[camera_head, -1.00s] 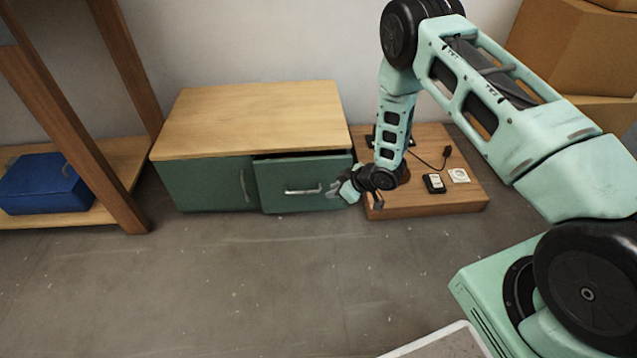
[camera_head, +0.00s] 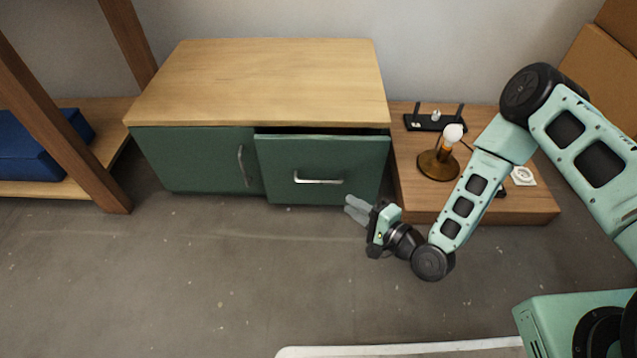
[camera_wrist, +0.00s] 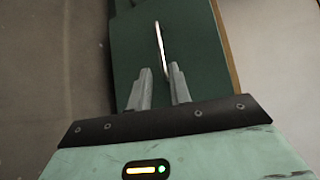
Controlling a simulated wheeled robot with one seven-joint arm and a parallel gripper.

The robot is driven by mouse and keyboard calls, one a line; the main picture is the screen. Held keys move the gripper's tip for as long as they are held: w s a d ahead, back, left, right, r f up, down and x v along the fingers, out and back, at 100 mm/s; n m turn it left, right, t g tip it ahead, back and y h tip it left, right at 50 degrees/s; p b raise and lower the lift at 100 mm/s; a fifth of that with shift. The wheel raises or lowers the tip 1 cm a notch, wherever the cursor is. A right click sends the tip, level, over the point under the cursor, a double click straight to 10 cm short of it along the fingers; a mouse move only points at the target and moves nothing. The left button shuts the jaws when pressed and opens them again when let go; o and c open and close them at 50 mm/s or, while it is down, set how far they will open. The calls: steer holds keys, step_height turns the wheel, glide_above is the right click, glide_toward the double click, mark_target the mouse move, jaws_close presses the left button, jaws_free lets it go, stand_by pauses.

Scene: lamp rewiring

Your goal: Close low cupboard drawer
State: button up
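The low cupboard (camera_head: 265,80) has a pale wooden top and green fronts. Its right-hand drawer (camera_head: 320,158) stands partly open, with a dark gap above the front and a silver bar handle (camera_head: 318,181) on it. My gripper (camera_head: 354,208) is in front of the drawer's lower right corner, low over the floor. In the wrist view my gripper (camera_wrist: 159,75) has its two fingers apart with nothing between them, pointing toward the green drawer front (camera_wrist: 200,55) and its handle (camera_wrist: 160,45). I cannot tell whether the fingertips touch the drawer.
A low wooden platform (camera_head: 530,205) right of the cupboard carries a lamp (camera_head: 437,162), a black router (camera_head: 433,122) and small parts. A wooden shelf with a blue box (camera_head: 35,155) stands left. Cardboard boxes are at the far right. The floor in front is clear.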

mark_target(318, 183)
steer(key=b+x, duration=0.6)
steer(key=x, duration=0.7)
steer(key=shift+w+a+f, duration=0.15)
steer(key=shift+w+a, duration=0.1)
steer(key=shift+a, duration=0.05)
jaws_close()
